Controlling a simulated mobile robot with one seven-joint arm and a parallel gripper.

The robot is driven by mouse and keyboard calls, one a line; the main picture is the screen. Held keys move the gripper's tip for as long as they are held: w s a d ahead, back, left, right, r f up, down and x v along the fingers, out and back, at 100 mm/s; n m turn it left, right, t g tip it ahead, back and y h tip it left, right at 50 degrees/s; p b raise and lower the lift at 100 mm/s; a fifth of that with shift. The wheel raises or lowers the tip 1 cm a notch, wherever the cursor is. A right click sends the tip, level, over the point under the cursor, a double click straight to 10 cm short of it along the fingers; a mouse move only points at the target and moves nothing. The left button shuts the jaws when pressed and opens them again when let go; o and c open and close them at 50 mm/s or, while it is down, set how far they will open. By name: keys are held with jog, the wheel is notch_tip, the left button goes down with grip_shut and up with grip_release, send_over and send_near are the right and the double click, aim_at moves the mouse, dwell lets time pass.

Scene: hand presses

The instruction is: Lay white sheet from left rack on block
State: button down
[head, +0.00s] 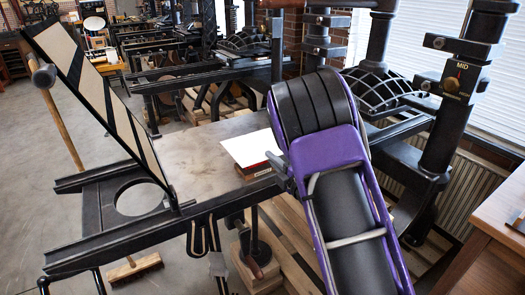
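A white sheet (250,147) lies over a low block (256,171) whose reddish-brown side shows beneath it. Both are on the flat press bed (187,156) in the middle of the head view. The sheet's right part is hidden behind my purple and black arm. My gripper (279,174) shows only in part as dark pieces at the sheet's right edge. I cannot tell whether it is open, shut or touching the sheet. The left rack cannot be made out.
A hinged frame with tan panels (84,82) stands tilted up left of the bed. A black press column labelled MID (452,110) rises at right. A wooden table (487,240) is at lower right.

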jog(key=shift+w+a, duration=0.25)
jog(key=shift+w, duration=0.1)
jog(key=shift+f+b, duration=1.9)
jog(key=shift+f, duration=1.5)
jog(key=c, duration=0.8)
grip_release()
jog(key=shift+c, duration=0.2)
jog(key=shift+s, duration=0.1)
jog(key=shift+s+d+f, duration=0.1)
jog(key=shift+s+d, duration=0.2)
jog(key=shift+b+v, duration=0.65)
jog(key=shift+v, duration=1.95)
